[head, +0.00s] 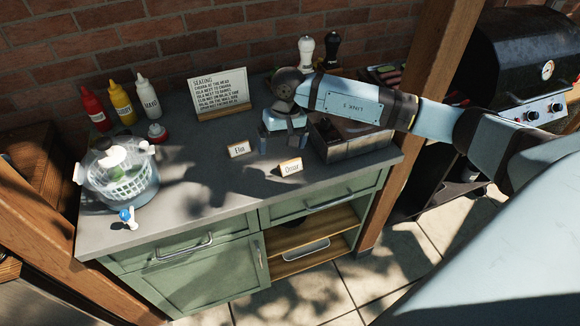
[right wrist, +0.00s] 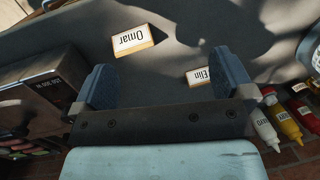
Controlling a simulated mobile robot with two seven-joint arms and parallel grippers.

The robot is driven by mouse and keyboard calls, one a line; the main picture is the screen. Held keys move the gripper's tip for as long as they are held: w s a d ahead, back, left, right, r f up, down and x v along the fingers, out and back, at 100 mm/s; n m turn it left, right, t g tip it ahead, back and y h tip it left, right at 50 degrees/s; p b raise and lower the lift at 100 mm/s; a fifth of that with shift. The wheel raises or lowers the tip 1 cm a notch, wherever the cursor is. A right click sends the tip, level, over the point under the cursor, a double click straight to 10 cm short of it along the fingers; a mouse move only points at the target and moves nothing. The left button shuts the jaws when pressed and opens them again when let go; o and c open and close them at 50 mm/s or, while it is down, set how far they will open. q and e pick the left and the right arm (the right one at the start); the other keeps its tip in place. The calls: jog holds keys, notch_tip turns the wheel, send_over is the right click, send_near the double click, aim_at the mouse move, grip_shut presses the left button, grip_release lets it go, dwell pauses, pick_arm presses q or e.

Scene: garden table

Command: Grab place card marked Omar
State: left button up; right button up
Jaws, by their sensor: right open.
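The place card marked Omar (head: 290,167) stands near the front edge of the grey counter, right of the middle. It also shows in the right wrist view (right wrist: 132,40), ahead of the jaws and a little left of their middle. The place card marked Elin (head: 239,149) stands to its left and farther back. My right gripper (head: 277,142) is open and empty above the counter, behind the Omar card and apart from it. In the right wrist view its two fingers are wide apart, and the Elin card (right wrist: 199,75) shows near the finger on the right. My left gripper is not in view.
A dark box (head: 352,142) stands close to the right of my right gripper. A seating sign (head: 220,92) stands at the back. Sauce bottles (head: 122,103) and a salad spinner (head: 120,175) are on the left. The counter between spinner and cards is clear.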

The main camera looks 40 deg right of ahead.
jog(key=d+r+h, duration=0.1)
jog(key=d+h, duration=0.1)
jog(key=d, duration=0.2)
jog(key=n+p, duration=0.1)
jog(key=p, duration=0.1)
send_over(291, 164)
notch_tip(291, 164, down, 7)
jog(key=shift+s+a+r, duration=0.1)
jog(key=shift+s, duration=0.05)
jog(key=shift+f, duration=0.6)
notch_tip(291, 164, down, 4)
jog(key=shift+f+p, duration=0.2)
jog(key=shift+p, duration=0.65)
jog(key=shift+f, duration=0.35)
jog(key=shift+c, duration=0.2)
jog(key=c, duration=0.9)
